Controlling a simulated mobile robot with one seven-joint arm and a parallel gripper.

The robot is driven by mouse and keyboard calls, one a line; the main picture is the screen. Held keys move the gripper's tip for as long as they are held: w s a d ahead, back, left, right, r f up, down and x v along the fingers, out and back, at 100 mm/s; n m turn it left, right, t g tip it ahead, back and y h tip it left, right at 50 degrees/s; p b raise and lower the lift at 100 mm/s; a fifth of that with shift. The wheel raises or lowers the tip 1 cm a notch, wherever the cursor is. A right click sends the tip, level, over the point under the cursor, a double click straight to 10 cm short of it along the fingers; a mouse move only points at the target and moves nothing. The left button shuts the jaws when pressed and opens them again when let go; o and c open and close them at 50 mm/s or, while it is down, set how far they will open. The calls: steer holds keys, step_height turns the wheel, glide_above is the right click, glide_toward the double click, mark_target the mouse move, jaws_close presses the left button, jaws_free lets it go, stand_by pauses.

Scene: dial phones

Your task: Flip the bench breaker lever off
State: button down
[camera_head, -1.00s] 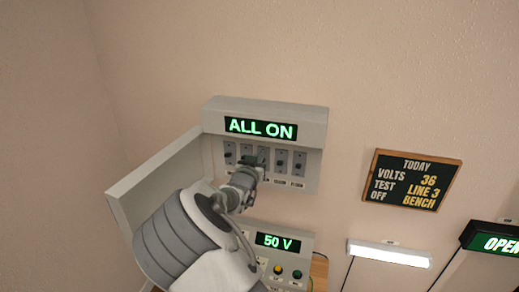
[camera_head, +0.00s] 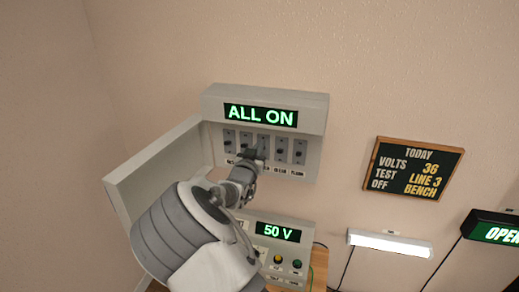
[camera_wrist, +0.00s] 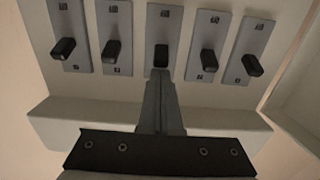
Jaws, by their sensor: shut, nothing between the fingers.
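The breaker panel (camera_head: 315,160) is on the wall, with a row of several levers under a green display (camera_head: 261,115) reading "ALL ON". The middle lever (camera_wrist: 161,56) is dark and stands on a grey plate, like its neighbours. The labels under the levers are too small or too covered to read surely, so I cannot tell which one is the bench lever. My gripper (camera_wrist: 161,76) is shut and empty. Its fingertips are at the middle lever in the wrist view; whether they touch it I cannot tell. In the head view my gripper (camera_head: 256,154) covers labels below the middle levers.
The panel's open door (camera_head: 155,175) stands out at the left of the panel. Below is a grey unit reading "50 V" (camera_head: 278,232) with buttons. A chalkboard (camera_head: 414,168) at the right reads volts 36, test line 3, off bench. Wall between is clear.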

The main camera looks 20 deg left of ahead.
steer(key=shift+s+f+t+b, duration=0.25)
steer(key=shift+f+t+b, duration=0.5)
steer(key=shift+b, duration=1.9)
steer(key=t+b, duration=0.1)
steer(key=b, duration=0.3)
steer(key=f+t+b, duration=0.1)
steer(key=t+b, duration=0.1)
steer(key=b, duration=0.3)
steer(key=t+b, duration=0.2)
steer(key=b, duration=0.2)
steer(key=shift+s+f, duration=0.3)
steer(key=shift+f, duration=0.1)
